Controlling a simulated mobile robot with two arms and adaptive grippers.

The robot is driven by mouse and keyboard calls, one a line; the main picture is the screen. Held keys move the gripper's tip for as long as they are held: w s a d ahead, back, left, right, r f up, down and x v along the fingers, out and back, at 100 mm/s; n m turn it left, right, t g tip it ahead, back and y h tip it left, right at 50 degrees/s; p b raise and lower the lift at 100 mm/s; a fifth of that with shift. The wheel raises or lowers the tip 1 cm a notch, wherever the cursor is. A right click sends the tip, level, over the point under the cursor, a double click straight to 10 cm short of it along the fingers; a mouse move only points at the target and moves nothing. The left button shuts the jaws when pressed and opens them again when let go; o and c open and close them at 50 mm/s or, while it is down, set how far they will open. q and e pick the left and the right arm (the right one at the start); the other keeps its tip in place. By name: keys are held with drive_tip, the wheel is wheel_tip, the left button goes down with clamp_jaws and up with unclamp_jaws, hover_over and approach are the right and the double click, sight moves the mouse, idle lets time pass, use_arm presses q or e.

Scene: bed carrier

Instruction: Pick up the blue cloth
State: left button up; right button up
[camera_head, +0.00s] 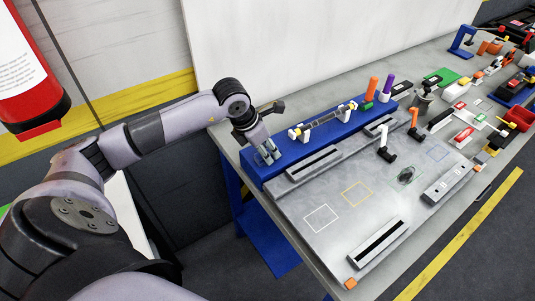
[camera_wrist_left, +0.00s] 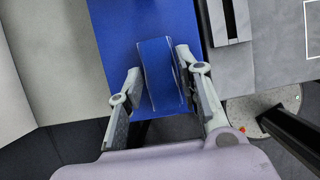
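The blue cloth (camera_wrist_left: 160,72) shows in the left wrist view as a small folded blue rectangle on the blue raised strip (camera_wrist_left: 115,35) of the workbench. My left gripper (camera_head: 267,155) is over the near left end of this strip in the head view. Its fingers are spread, one on each side of the cloth, with the tips close to its edges. Whether they touch it cannot be told. In the head view the cloth blends with the blue strip and is mostly hidden by the gripper. My right gripper is not in view.
A grey plate (camera_head: 300,200) with slotted blocks lies in front. A white panel (camera_head: 290,40) stands behind the bench.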

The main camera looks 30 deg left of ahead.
use_arm(q)
drive_tip(key=c, duration=0.5)
drive_tip(key=shift+o, duration=0.2)
drive_tip(key=shift+r, duration=0.15)
drive_tip(key=shift+r, duration=0.2)
wheel_tip(320, 180, up, 19)
drive_tip(key=b, duration=0.2)
drive_tip(key=shift+r+b, duration=0.2)
drive_tip(key=shift+b, duration=0.15)
